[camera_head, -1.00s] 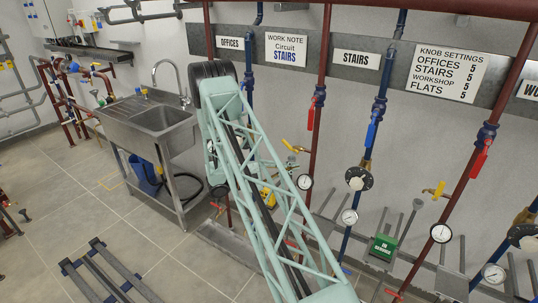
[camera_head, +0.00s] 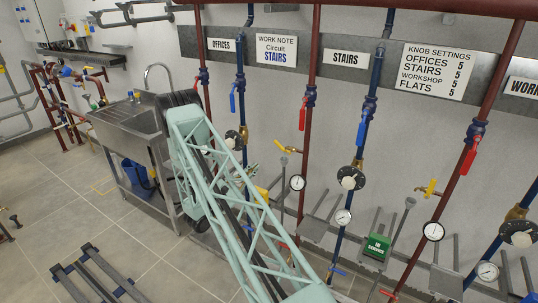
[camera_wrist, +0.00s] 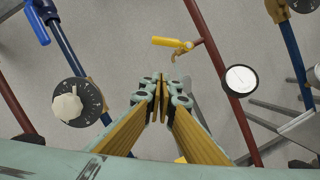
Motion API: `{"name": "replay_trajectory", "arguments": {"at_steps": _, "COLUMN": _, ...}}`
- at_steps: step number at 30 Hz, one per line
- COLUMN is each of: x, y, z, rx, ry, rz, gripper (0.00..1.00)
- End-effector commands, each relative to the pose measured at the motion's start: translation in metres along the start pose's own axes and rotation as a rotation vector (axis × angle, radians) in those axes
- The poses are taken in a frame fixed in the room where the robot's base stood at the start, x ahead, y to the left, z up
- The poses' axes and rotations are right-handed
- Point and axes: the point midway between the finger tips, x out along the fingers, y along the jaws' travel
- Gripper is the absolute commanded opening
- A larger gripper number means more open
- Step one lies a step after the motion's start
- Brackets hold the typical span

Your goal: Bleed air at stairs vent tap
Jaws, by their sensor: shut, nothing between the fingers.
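The stairs vent tap is a yellow tap (camera_head: 288,149) on the red pipe left of the STAIRS sign (camera_head: 346,59). In the wrist view the yellow tap (camera_wrist: 172,43) lies beyond my fingertips, with a small spout hanging under it, joined to the red pipe (camera_wrist: 218,70) on its right. My gripper (camera_wrist: 160,82) is shut and empty, pointing at the wall just below the tap and apart from it in the picture. In the head view my lattice arm hides most of my gripper.
A dial knob (camera_wrist: 68,103) on a blue pipe is left of my gripper, and a round gauge (camera_wrist: 240,80) is right. The work note (camera_head: 283,51) reads Circuit STAIRS. A green box (camera_head: 376,247) stands lower right. A steel sink (camera_head: 130,122) stands behind my arm.

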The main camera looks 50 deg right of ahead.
Motion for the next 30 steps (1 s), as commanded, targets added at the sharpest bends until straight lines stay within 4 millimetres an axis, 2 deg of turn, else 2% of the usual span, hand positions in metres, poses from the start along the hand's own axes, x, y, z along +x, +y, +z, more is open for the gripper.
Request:
{"name": "replay_trajectory", "arguments": {"at_steps": 11, "x": 0.016, "y": -0.001, "z": 0.0, "rx": 0.001, "ry": -0.001, "rz": -0.002, "gripper": 0.0}}
{"name": "replay_trajectory", "arguments": {"at_steps": 30, "x": 0.089, "y": -0.001, "z": 0.0, "rx": 0.002, "ry": -0.002, "rz": -0.003, "gripper": 0.0}}
